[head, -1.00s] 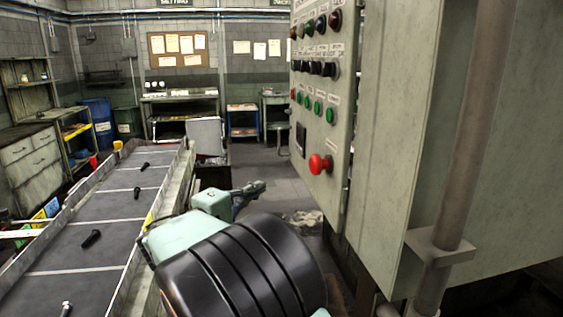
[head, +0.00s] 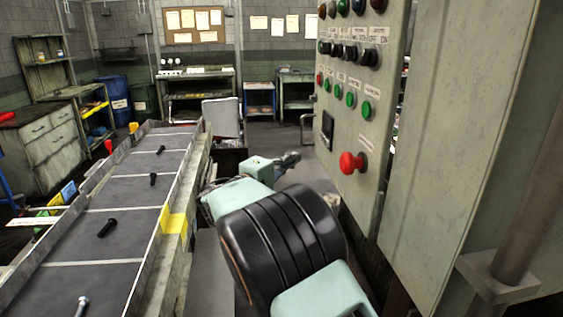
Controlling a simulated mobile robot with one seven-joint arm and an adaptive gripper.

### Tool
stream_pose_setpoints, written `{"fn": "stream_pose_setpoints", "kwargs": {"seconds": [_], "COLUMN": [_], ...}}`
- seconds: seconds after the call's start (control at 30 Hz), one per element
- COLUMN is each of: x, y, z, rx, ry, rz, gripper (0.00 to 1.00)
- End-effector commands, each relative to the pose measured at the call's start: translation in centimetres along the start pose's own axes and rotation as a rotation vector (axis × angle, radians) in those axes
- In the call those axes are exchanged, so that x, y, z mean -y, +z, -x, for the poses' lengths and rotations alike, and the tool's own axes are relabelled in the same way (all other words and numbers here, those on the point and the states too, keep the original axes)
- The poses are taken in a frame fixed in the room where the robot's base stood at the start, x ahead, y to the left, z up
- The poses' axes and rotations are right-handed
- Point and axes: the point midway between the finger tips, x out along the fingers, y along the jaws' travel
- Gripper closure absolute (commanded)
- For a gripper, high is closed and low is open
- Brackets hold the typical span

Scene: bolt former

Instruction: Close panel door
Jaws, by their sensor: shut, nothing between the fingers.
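The panel door (head: 382,119) is the grey-green front with rows of coloured buttons and a large red knob, on the right in the head view. A narrow gap shows between its right edge and the cabinet (head: 455,130), so it stands ajar. Its top is cut off by the frame. My gripper (head: 290,160) is small and dark, beyond my arm's black joint and left of the panel's lower part. It is shut and empty, and no contact with the door shows.
A conveyor (head: 125,215) with raised side rails and several dark bolts runs along the left. A vertical pipe (head: 530,215) with a bracket stands at the right front of the cabinet. Benches and shelves line the back; some floor is clear between.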

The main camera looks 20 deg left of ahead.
Motion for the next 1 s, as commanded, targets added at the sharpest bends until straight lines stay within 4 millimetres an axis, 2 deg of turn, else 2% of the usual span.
{"fn": "stream_pose_setpoints", "kwargs": {"seconds": [0.03, 0.1, 0.3, 1.0], "x": [-0.2, -0.3, -0.2, 0.1], "y": [0.1, 0.6, 2.3, 3.3], "z": [-1.1, -2.2, -3.8, -4.5], "rx": [0.003, 0.003, 0.000, 0.011], "ry": [-0.001, -0.001, 0.000, 0.001], "rz": [0.001, 0.001, 0.001, 0.000], "gripper": [1.00, 1.00, 1.00, 1.00]}}
